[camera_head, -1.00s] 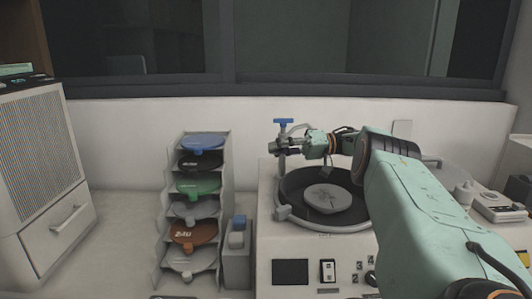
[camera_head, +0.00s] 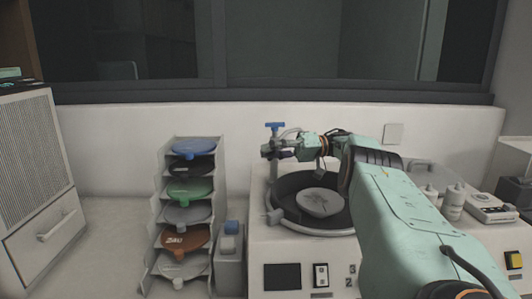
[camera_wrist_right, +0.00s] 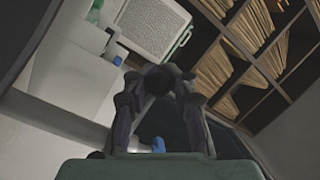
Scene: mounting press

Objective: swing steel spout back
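The steel spout (camera_head: 277,165) stands at the back left rim of the round basin on the white press, with a blue tap handle (camera_head: 275,127) on top. My right gripper (camera_head: 270,151) reaches it from the right, just below the handle. In the right wrist view my right gripper (camera_wrist_right: 162,78) has its dark fingers drawn together at a dark round piece, and the blue handle (camera_wrist_right: 158,145) shows below. The fingers look shut on the spout, though they hide much of it. A grey disc (camera_head: 322,202) lies in the basin (camera_head: 284,221). My left gripper is out of view.
A rack (camera_head: 158,215) with several coloured discs stands left of the press, with a small grey box (camera_head: 230,265) between them. A white cabinet (camera_head: 35,165) is at far left. Bottles (camera_head: 453,203) and a small device (camera_head: 490,207) stand right. The wall (camera_head: 110,140) is close behind.

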